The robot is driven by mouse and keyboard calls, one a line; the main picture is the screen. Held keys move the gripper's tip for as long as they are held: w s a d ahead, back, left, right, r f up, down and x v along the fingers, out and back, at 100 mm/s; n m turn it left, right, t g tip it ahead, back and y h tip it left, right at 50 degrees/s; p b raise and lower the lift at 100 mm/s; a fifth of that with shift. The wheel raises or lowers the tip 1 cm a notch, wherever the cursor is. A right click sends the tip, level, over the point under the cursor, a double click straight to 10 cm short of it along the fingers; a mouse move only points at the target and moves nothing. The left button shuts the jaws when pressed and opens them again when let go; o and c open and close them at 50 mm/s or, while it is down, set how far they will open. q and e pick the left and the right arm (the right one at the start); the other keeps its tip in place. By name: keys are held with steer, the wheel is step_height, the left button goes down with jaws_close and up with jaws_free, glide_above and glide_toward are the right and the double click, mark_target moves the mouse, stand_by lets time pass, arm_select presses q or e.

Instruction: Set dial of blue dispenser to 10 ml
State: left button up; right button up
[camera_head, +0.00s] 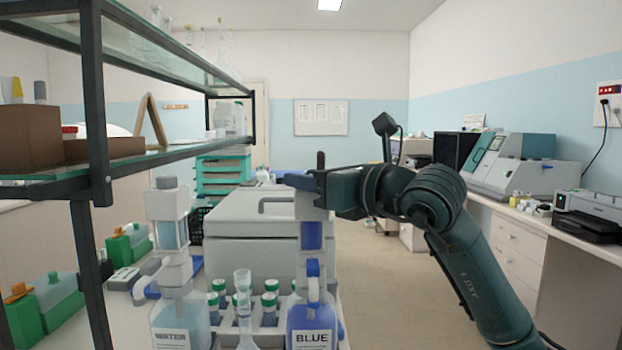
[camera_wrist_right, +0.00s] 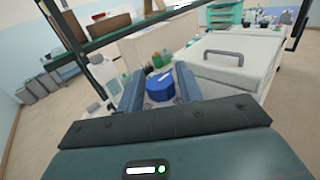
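The blue dispenser (camera_head: 312,318), a bottle labelled BLUE with blue liquid, stands upright at the lower middle of the head view. My right gripper (camera_head: 308,181) is at its top and hides the dial there. In the right wrist view, a round blue cap (camera_wrist_right: 160,87) sits between the two fingers of my right gripper (camera_wrist_right: 160,90). The fingers stand apart, one on each side of the cap, with little gap; contact is not clear. The dial's marks and setting are not readable. My left gripper is not in view.
A WATER dispenser (camera_head: 182,315) stands left of the blue one. Several green-capped bottles (camera_head: 269,308) and a glass cylinder (camera_head: 242,290) stand between them. A large grey lidded machine (camera_head: 255,235) is behind. A shelf post (camera_head: 92,150) rises at the left.

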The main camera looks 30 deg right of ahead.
steer(key=c, duration=0.7)
steer(key=shift+o, duration=0.2)
